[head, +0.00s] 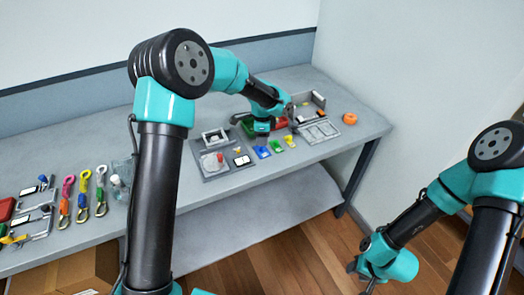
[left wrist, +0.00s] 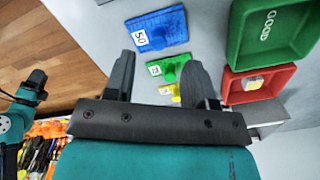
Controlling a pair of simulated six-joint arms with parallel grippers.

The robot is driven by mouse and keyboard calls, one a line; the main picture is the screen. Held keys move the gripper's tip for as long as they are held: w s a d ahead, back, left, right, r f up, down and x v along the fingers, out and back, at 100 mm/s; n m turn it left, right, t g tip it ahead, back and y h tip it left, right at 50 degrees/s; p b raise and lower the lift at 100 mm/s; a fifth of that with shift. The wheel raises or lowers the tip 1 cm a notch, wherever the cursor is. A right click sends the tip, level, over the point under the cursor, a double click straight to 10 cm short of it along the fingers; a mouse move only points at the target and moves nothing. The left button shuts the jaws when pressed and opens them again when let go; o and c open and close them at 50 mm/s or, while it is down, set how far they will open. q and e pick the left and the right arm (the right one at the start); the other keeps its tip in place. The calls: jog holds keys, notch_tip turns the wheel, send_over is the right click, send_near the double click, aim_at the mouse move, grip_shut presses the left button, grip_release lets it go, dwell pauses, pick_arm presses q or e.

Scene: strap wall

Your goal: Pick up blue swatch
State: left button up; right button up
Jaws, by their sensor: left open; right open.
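The blue swatch (head: 262,152) lies flat on the grey table in front of my left gripper. In the left wrist view the blue swatch (left wrist: 165,27) shows a white label reading 50 and lies beyond the fingertips. My left gripper (left wrist: 160,60) is open and empty, with its fingers apart. A green swatch (left wrist: 158,73) and a yellow swatch (left wrist: 168,90) appear between its fingers. In the head view my left wrist hides its own fingertips. My right gripper (head: 361,277) is open, low at the right, off the table above the wooden floor.
A green tray marked GOOD (left wrist: 272,45) and a red tray (left wrist: 278,84) holding a small item stand beside the swatches. A grey slotted rack (head: 318,131) and an orange roll (head: 349,118) are to the right. Several coloured straps (head: 84,190) lie at the left.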

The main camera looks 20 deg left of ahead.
aim_at(262, 149)
pick_arm(q)
jog(key=shift+f, duration=2.6)
grip_shut()
jog(key=shift+r, duration=0.15)
